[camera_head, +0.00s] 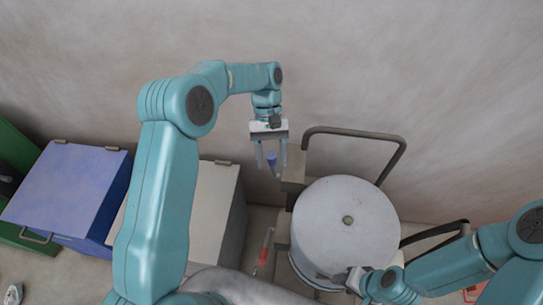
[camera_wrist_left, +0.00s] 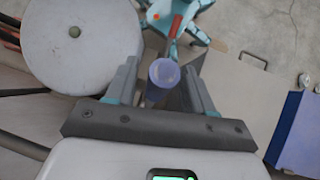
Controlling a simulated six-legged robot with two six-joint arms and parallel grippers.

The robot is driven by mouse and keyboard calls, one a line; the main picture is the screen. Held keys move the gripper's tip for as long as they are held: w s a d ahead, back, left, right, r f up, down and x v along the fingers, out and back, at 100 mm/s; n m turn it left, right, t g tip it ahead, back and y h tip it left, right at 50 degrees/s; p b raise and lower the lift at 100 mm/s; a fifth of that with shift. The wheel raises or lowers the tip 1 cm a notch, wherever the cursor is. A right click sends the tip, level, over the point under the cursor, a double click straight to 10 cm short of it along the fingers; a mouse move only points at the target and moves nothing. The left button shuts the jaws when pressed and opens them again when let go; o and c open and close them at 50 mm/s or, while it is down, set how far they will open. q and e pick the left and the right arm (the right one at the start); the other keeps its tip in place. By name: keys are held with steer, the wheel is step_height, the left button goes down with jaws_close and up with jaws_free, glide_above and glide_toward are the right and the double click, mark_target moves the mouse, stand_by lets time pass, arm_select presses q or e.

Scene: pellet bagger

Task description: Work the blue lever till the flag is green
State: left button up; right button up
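The blue lever (camera_head: 271,159) shows as a blue knob or grip beside the white round drum, with its lower part hard to make out. My left gripper (camera_head: 270,172) is open around it, one finger on each side with gaps visible. I cannot make out a green flag.
The white drum (camera_head: 345,225) stands right of my left gripper, with a dark bent rail (camera_head: 355,134) behind it. A red piece (camera_head: 264,248) stands left of the drum. A grey box (camera_head: 215,205) and a blue box (camera_head: 70,190) stand to the left. The wall is close behind.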

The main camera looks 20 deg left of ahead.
arm_select(q)
steer(key=shift+r, duration=0.1)
steer(key=shift+w+r, duration=0.1)
steer(key=shift+r, duration=0.05)
steer(key=b+v, duration=0.1)
steer(key=v, duration=0.6)
